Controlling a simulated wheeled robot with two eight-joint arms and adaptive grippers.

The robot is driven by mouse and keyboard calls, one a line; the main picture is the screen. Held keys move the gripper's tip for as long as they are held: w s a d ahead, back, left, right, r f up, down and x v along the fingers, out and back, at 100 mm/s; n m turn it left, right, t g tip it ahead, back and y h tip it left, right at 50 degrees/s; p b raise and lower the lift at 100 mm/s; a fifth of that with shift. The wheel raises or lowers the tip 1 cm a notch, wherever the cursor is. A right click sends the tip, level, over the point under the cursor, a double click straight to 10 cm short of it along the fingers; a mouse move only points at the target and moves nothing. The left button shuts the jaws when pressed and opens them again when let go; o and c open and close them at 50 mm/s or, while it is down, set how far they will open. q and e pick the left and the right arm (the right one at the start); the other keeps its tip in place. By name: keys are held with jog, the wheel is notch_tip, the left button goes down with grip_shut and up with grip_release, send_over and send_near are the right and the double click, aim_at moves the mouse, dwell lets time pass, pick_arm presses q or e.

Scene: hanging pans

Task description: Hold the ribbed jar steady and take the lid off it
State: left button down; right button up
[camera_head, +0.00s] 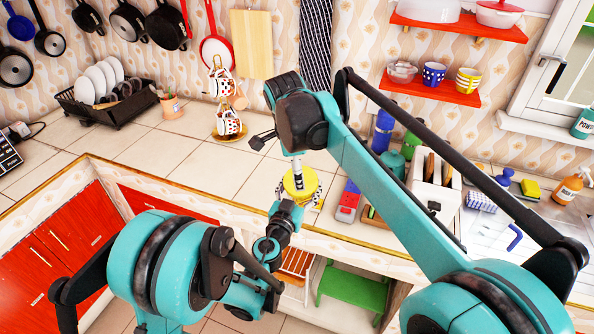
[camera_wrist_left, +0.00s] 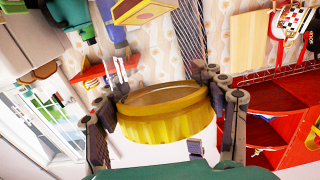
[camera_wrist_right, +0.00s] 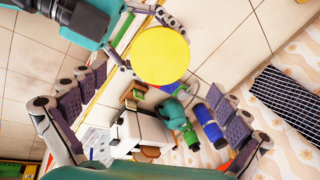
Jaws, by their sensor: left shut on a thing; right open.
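The ribbed jar (camera_wrist_left: 165,130) is yellow and sits between the fingers of my left gripper (camera_wrist_left: 160,82), which is shut on its sides. In the head view the yellow jar (camera_head: 299,188) is near the counter's front edge, with my left gripper (camera_head: 291,209) just below it. The right wrist view shows a flat round yellow lid (camera_wrist_right: 160,55) from above, with left gripper fingers at its edge. My right gripper (camera_wrist_right: 163,84) is open and empty above the lid, apart from it. In the head view its fingers are largely hidden by the arm.
A red and blue box (camera_head: 347,201) stands right of the jar. A white toaster (camera_head: 434,187), blue bottle (camera_head: 383,130) and teal kettle (camera_head: 393,163) stand behind it. A mug stand (camera_head: 228,138) is at the left. The counter (camera_head: 180,155) between is clear.

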jog(key=shift+s+r+m, duration=0.15)
jog(key=shift+r+m, duration=0.1)
jog(key=shift+m, duration=0.05)
jog(key=x, duration=0.7)
jog(key=shift+f, duration=0.35)
jog(key=c, duration=1.2)
jog(key=n, duration=0.3)
